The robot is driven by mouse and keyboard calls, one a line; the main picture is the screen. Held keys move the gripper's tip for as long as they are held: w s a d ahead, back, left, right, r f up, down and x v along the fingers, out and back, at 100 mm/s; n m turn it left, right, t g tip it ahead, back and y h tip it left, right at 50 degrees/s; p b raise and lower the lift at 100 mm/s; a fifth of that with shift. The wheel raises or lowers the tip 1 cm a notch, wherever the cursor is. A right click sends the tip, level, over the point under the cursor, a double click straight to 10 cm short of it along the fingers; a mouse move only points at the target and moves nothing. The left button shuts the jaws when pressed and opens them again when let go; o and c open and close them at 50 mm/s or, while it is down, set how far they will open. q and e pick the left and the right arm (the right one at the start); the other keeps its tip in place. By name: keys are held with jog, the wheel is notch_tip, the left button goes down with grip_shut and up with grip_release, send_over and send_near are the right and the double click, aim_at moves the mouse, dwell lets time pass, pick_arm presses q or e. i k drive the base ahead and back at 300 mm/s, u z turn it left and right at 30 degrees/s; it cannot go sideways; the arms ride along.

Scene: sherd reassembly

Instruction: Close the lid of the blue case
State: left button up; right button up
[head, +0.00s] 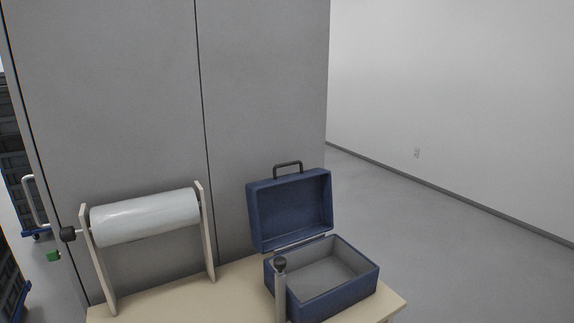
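The blue case (352,296) stands on the right part of a light table, and its inside looks empty. Its lid (290,209) is open, standing nearly upright and tilted back on the hinge at the case's far left side. A dark handle (287,165) sits on the lid's top edge. A pale post with a dark knob (280,264) stands in front of the case and hides part of its near left side. Neither of my grippers is in view.
A roll of clear wrap (146,217) hangs between two upright boards on the table's left. The light table (228,291) has bare room between roll and case. A grey cabinet (262,85) stands close behind. Open floor (440,230) lies to the right.

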aim_at(283, 210)
jog(key=z, duration=1.75)
jog(key=i, duration=2)
jog(key=u, duration=3.05)
